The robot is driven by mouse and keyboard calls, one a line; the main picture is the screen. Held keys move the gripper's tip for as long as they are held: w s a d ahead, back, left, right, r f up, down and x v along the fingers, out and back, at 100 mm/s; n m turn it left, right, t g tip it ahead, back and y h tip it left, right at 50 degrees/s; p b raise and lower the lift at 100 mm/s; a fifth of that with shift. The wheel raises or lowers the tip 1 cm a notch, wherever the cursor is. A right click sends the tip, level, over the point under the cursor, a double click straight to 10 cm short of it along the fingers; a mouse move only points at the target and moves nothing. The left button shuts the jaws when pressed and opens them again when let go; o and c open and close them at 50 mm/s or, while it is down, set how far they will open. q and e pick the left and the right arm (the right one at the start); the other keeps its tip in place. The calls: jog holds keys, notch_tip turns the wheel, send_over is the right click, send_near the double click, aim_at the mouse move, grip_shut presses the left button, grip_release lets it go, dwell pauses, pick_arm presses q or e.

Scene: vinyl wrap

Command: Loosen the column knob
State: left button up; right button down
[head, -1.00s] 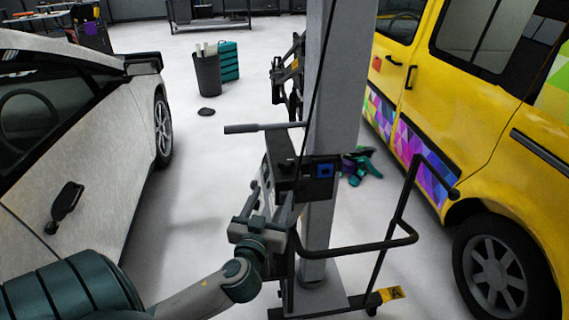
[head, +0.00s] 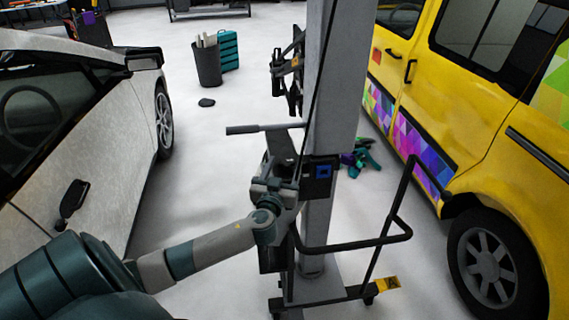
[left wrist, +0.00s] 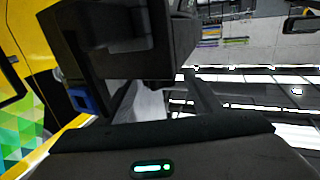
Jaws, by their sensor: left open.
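A tall grey column (head: 333,110) stands in the middle of the head view. A dark carriage box (head: 320,181) with a blue square sits on it, and a grey bar handle (head: 262,128) sticks out to the left. My left gripper (head: 274,178) is open at the left side of this box, overlapping it in the picture; I cannot tell whether they touch. In the left wrist view the dark box (left wrist: 120,45) looms close ahead, with a blue part at its lower left. I cannot make out the column knob; the gripper or box may hide it. My right gripper is not in view.
A black tube rail (head: 365,243) curves out on the column's right, above its base. A white car (head: 95,170) is on the left and a yellow van (head: 450,130) on the right. A bin (head: 207,64) stands behind.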

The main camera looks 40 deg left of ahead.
pick_arm(q)
jog(key=shift+c, duration=0.3)
jog(key=c, duration=1)
jog(key=shift+f, duration=0.1)
jog(key=n+y+b, duration=0.1)
jog(key=b, duration=0.2)
jog(key=shift+w+d+f+g, duration=0.1)
jog(key=shift+f+g, duration=0.05)
jog(key=shift+g, duration=0.25)
jog(key=n+g+y+b, duration=0.1)
jog(key=b, duration=0.1)
jog(key=n+g+y+b, duration=0.1)
jog(key=y+b, duration=0.1)
jog(key=b, duration=0.1)
jog(key=n+g+y+b, duration=0.1)
jog(key=y+b, duration=0.1)
jog(key=shift+w+d+n+g+b, duration=0.25)
jog(key=shift+n+g+b, duration=0.1)
jog(key=shift+n+g, duration=0.05)
jog(key=shift+r+n+g+y+b, duration=0.2)
jog(key=shift+n+g+y+b, duration=0.5)
jog(key=shift+b, duration=0.5)
